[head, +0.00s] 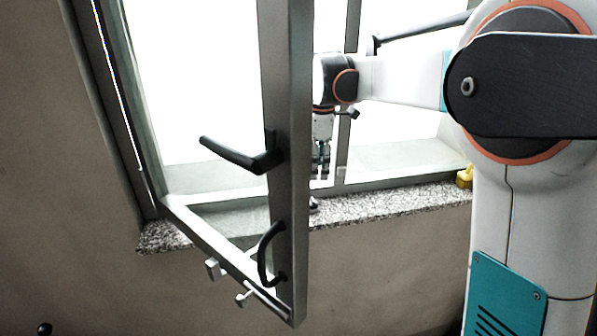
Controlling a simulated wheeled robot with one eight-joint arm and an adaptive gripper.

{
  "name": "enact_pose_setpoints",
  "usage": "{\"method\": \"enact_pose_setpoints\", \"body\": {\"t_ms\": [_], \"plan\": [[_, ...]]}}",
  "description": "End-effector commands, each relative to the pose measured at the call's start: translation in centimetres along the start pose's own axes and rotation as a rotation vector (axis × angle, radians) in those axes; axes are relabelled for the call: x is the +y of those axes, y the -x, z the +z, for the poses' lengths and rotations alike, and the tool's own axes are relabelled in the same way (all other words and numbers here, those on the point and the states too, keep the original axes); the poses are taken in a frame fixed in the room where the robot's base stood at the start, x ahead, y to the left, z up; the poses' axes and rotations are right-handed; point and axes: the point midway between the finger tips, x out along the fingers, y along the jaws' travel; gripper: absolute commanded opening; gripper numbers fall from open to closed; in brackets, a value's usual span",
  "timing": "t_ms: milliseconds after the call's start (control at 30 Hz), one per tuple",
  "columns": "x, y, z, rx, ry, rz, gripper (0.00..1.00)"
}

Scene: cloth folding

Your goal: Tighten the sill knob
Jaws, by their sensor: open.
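The granite window sill (385,204) runs under the window. A small dark-and-light piece (314,205) sits on it just right of the open sash's edge, partly hidden by that edge; it may be the sill knob, but it is too small to tell. My gripper (320,176) hangs pointing down above the sill, a little above that piece and apart from it. Its fingers look empty, and its left side is close behind the sash edge.
The open window sash (290,215) stands toward me, with a black lever handle (240,155), a black pull handle (265,255) and small pale T-shaped fittings (245,297) at its bottom. A yellow object (465,177) sits at the sill's right. The sill between is clear.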

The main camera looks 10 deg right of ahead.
Motion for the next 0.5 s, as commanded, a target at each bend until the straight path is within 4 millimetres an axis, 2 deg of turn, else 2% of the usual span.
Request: {"method": "enact_pose_setpoints", "body": {"t_ms": [33,200,367,500], "plan": [[1.2,0.8,-0.2,-0.003,0.042,-0.017,0.47],[3.2,0.6,-0.6,-0.006,0.152,-0.06,0.47],[3.7,0.1,-0.7,-0.007,0.186,-0.073,0.47],[3.6,-1.4,-0.7,-0.007,0.188,-0.073,0.47]]}}
